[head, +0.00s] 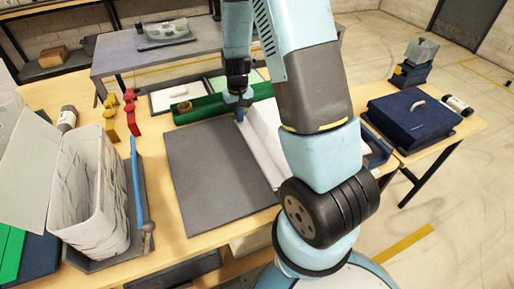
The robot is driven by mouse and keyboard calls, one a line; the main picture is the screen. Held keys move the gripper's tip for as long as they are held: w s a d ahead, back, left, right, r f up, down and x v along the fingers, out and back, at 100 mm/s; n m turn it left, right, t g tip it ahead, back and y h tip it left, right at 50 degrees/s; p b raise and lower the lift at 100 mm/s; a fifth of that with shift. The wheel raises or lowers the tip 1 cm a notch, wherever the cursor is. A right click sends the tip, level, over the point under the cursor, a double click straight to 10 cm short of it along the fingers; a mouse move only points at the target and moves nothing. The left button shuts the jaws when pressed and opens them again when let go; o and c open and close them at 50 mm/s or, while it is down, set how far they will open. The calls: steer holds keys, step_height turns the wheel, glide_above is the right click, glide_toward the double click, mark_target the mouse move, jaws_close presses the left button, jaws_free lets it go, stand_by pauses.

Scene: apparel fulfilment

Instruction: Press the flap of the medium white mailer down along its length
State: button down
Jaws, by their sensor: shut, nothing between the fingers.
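The white mailer (264,146) lies on the right side of a dark grey mat (205,178) on the wooden table. My arm hides much of its right and near part. My gripper (240,117) points down at the far left corner of the mailer. Its fingers are shut with nothing held, and the tips are at or just above the mailer's left edge. I cannot tell whether they touch it. The flap cannot be made out clearly from the rest of the mailer.
A green strip (205,110) lies behind the mat, with framed pads (176,95) beyond it. A white bin (92,200) and a blue bar (137,185) stand to the left. Red and yellow clips (130,112) lie behind them. A navy box (410,122) is at right. The mat's left part is bare.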

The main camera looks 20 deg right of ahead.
mark_target(243, 128)
steer(key=shift+f, duration=0.25)
steer(key=shift+r, duration=0.15)
steer(key=shift+r, duration=0.4)
steer(key=shift+s+r, duration=0.2)
steer(key=shift+s, duration=1.6)
steer(key=shift+f, duration=0.75)
steer(key=shift+r, duration=0.1)
